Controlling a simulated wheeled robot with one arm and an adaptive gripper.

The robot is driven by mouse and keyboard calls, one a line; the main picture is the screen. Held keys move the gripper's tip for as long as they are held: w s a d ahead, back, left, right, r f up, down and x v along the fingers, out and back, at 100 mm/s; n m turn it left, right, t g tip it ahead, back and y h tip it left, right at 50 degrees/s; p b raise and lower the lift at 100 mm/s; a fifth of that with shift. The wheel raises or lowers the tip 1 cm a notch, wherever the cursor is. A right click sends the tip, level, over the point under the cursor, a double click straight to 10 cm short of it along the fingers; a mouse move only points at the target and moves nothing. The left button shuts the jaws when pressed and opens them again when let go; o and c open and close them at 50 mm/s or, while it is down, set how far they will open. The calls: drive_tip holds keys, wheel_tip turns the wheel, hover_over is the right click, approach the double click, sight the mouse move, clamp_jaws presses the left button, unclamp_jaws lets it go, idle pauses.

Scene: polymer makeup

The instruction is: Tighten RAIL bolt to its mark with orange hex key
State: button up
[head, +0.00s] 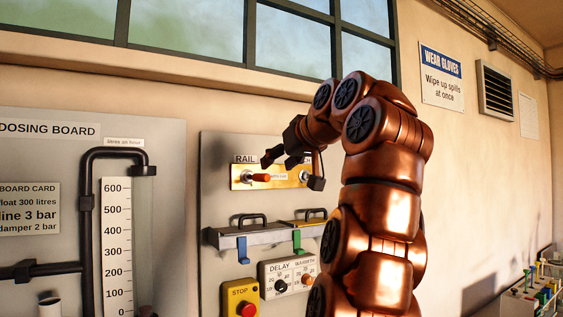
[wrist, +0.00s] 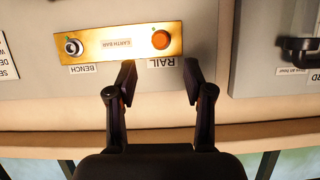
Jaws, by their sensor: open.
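The brass earth bar plate (head: 240,183) is on the wall panel under a RAIL label. An orange handle (head: 261,178), apparently the hex key, sticks out at the RAIL position. In the upside-down wrist view the orange handle (wrist: 161,40) shows end-on as a round disc, hiding the RAIL bolt behind it. A small green mark (wrist: 153,31) shows beside it. The silver BENCH bolt (wrist: 73,47) is bare. My gripper (head: 291,172) is open and empty in front of the plate. In the wrist view its fingertips (wrist: 160,65) are apart, short of the handle in the picture.
Below the plate is a shelf (head: 225,240) with black handles and blue and green tags. Under it are a yellow STOP box (head: 240,298) and a DELAY dial panel (head: 288,277). The dosing board (head: 170,200) is at left. A tray of coloured items (head: 535,290) stands at lower right.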

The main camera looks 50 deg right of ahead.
sight(257, 177)
drive_tip(key=shift+x, duration=3.55)
drive_tip(key=shift+c, duration=0.2)
clamp_jaws()
